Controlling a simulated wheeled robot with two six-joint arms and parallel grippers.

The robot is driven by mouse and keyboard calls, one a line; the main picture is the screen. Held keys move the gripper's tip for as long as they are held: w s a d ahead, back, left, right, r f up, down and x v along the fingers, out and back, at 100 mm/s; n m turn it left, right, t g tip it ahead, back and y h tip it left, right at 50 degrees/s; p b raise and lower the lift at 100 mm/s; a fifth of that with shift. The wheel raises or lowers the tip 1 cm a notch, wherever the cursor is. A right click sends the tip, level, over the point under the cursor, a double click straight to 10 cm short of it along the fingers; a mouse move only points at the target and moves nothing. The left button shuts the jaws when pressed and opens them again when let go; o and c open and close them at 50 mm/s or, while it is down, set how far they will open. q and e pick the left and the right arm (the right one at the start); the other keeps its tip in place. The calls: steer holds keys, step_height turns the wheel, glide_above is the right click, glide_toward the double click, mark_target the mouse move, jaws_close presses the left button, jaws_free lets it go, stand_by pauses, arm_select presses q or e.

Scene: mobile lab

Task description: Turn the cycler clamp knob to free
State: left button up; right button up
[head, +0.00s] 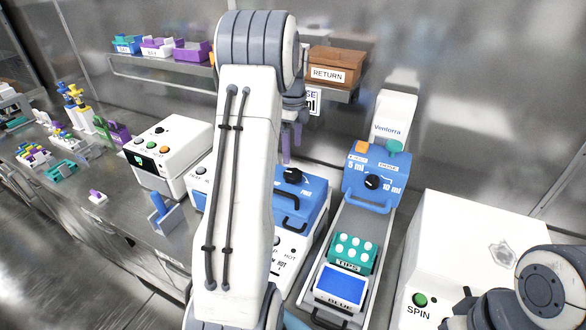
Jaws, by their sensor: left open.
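A white machine with a blue lid (311,192) stands in the middle, partly behind my left arm; I take it to be the cycler. A black knob (293,175) sits on the lid's upper left part, with a dark handle on the front. The knob's setting cannot be read. My left gripper (291,158) points down with purple fingers above and behind the knob in the picture. It is open and looks empty, apart from the knob. My right arm shows at the bottom right; its gripper is not in view.
Right of the lid, a Ventorra dispenser (392,112) has another black knob (374,182) marked 5 ml and 10 ml. A green tips rack (350,252) and blue tray (341,287) lie before it. A shelf with a brown RETURN box (336,64) hangs behind. A white SPIN machine (480,235) stands right.

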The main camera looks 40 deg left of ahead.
mark_target(293, 172)
arm_select(q)
step_height(293, 172, down, 10)
steer(key=shift+f+p, duration=0.1)
steer(key=shift+p, duration=1)
steer(key=c, duration=1.1)
steer(key=shift+a, duration=0.15)
steer(key=shift+c, duration=1.3)
